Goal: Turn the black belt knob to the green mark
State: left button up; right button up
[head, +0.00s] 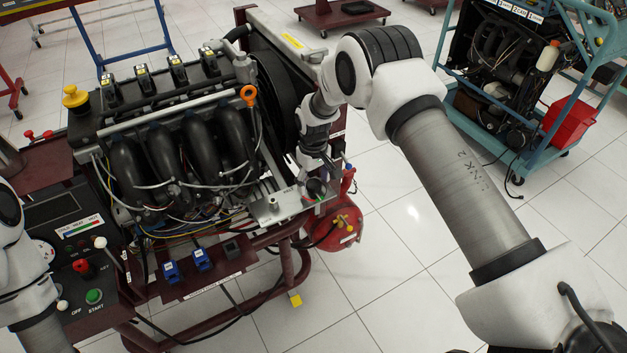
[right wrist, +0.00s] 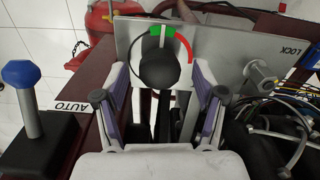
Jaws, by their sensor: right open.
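The black belt knob (right wrist: 160,70) is round and sits in front of a grey metal plate (right wrist: 220,55) in the right wrist view. A green mark (right wrist: 168,30) and a red arc (right wrist: 184,45) show on the plate just beyond it. My right gripper (right wrist: 160,78) is open, one finger on each side of the knob, with visible gaps. In the head view my right gripper (head: 313,168) is over the plate at the engine's front right corner. The knob's pointing direction is hard to tell. My left arm shows at the left edge, its gripper out of view.
A blue-topped lever (right wrist: 25,85) stands left of the plate, near the AUTO label (right wrist: 70,106). A metal post (right wrist: 260,75) stands near LOCK. Floor at the right is mostly clear before a teal cart (head: 490,85).

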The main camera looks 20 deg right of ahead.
aim_at(313, 183)
notch_tip(313, 183, up, 12)
dwell(0.3)
jog(key=s+f+g, duration=0.5)
jog(key=s+f, duration=1.4)
jog(key=s, duration=0.2)
jog(key=s+f+m+t, duration=0.2)
jog(key=s+t, duration=0.3)
jog(key=s, duration=1.1)
jog(key=shift+s+a+m, duration=0.35)
jog(key=shift+m, duration=0.15)
